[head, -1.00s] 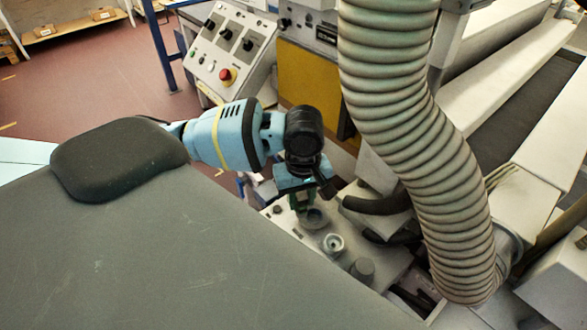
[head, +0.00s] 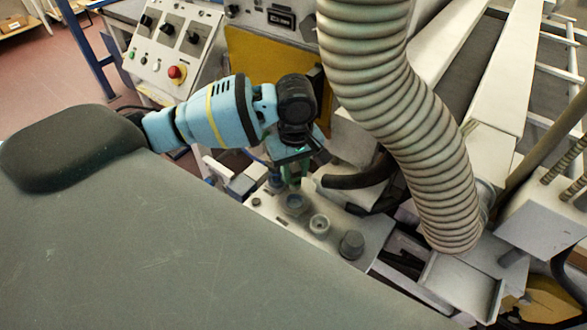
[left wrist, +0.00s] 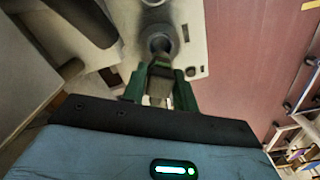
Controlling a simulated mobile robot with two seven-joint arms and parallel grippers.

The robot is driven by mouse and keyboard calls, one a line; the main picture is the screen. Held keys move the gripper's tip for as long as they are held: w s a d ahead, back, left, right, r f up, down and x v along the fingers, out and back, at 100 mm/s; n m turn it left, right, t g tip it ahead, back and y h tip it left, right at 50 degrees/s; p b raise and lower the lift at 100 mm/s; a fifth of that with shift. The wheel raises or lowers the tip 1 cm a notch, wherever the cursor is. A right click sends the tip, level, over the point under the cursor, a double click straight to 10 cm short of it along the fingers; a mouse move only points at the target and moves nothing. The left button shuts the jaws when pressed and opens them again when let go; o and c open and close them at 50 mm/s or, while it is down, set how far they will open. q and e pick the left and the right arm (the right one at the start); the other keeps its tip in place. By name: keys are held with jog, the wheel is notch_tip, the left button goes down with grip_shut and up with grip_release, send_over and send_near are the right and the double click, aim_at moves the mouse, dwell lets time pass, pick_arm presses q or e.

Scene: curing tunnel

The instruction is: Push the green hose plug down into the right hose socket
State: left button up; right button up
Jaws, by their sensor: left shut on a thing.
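My left gripper (head: 294,176) points down over a pale plate with round fittings. It also shows in the left wrist view (left wrist: 160,88), its green fingers shut on a narrow greyish piece, the plug (left wrist: 159,83), mostly hidden between them. A dark grey ring-shaped socket (head: 296,204) stands just below the fingertips; in the left wrist view it (left wrist: 160,41) lies straight beyond the plug. I cannot tell whether the plug's tip touches it. A lighter ring socket (head: 320,225) stands beside it. Which is the right socket is not clear. My right gripper is not in view.
A dark round cap (head: 352,245) stands on the plate (head: 285,222). A thick ribbed duct (head: 400,110) hangs to the right, and a black hose (head: 350,181) lies behind the sockets. A control panel (head: 175,45) with a red button stands at the back.

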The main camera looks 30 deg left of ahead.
aim_at(295, 188)
pick_arm(q)
jog(key=shift+f, duration=3.35)
jog(key=shift+f, duration=0.4)
jog(key=o, duration=1.1)
jog(key=shift+c, duration=0.2)
jog(key=shift+r, duration=3.95)
jog(key=shift+s, duration=0.1)
